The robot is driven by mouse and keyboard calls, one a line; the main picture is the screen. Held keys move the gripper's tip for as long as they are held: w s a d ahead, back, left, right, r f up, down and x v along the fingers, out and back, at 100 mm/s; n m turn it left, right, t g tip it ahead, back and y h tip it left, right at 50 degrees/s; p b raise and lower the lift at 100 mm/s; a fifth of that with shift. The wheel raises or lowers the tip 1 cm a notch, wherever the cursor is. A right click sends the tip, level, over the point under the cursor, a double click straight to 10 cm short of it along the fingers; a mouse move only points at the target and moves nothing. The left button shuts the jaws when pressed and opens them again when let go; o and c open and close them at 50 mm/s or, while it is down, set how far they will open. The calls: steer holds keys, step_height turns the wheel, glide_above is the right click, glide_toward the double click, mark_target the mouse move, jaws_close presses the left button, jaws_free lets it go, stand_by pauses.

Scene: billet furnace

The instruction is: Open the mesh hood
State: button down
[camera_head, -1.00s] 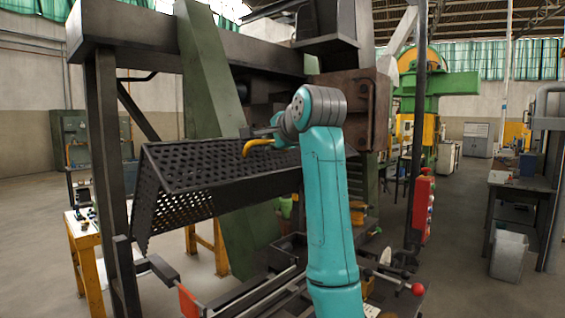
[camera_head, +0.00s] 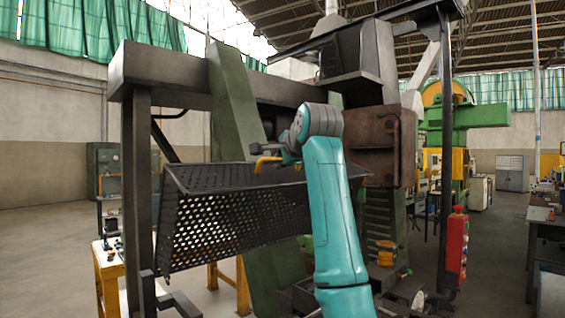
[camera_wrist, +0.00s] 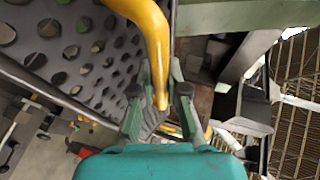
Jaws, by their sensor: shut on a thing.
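The mesh hood (camera_head: 240,215) is a dark perforated metal cover on the front of the machine, below the grey beam. Its large mesh face hangs toward me at a slant, with light showing through the holes. A yellow bent handle (camera_head: 268,161) sits at its upper edge, near the right end. My gripper (camera_head: 287,155) is at the handle, with my teal arm passing in front of the hood's right end. In the wrist view, the two fingers of my gripper (camera_wrist: 160,85) are on either side of the yellow handle (camera_wrist: 150,35), closed on it. The hood's holes (camera_wrist: 75,50) show at the left.
A dark post (camera_head: 140,190) and a sloping green beam (camera_head: 232,110) stand around the hood. A rusty brown box (camera_head: 378,148) is just right of my gripper. A red control box (camera_head: 457,245) hangs farther right. Open floor lies left and right.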

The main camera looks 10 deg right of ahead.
steer(key=c, duration=1.2)
jaws_free()
steer(key=v, duration=1.2)
steer(key=shift+d, duration=0.1)
steer(key=shift+f, duration=0.15)
